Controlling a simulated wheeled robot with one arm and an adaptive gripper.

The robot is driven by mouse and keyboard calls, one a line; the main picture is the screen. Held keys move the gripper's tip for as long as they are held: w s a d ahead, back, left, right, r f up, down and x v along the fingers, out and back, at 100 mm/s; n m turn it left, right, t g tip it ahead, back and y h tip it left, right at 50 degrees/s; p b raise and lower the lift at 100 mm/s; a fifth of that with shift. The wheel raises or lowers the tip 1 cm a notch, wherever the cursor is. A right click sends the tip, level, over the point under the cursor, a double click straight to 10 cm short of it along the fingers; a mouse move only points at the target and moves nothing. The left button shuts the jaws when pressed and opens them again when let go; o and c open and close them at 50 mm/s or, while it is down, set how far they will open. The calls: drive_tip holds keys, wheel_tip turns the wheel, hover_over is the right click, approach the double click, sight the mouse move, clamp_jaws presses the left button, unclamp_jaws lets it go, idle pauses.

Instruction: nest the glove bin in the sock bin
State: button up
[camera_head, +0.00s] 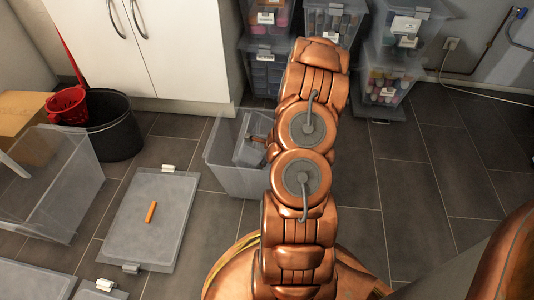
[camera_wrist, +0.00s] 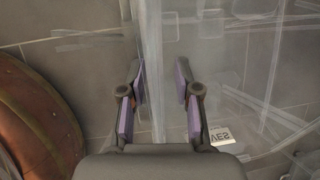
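A clear open bin (camera_head: 222,175) stands on the floor in the middle of the head view, partly hidden behind my arm. In the wrist view a clear bin with a white label (camera_wrist: 222,136) ending in "VES" fits the glove bin. My gripper (camera_wrist: 162,82) is at its rim, fingers apart with a clear wall edge between them; I see no firm contact. In the head view the gripper is mostly hidden by my arm. Another clear open bin (camera_head: 72,198) stands at the left; no label on it is readable, so I cannot confirm it is the sock bin.
A flat clear lid (camera_head: 150,240) with an orange stick (camera_head: 151,212) lies between the bins. A black bucket (camera_head: 113,135), red basket (camera_head: 66,106) and cardboard box (camera_head: 22,112) stand behind the left bin. Stacked filled bins (camera_head: 390,80) line the back. Floor at right is clear.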

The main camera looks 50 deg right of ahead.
drive_tip(key=shift+f, duration=0.15)
drive_tip(key=shift+c, duration=0.3)
clamp_jaws()
idle(0.6)
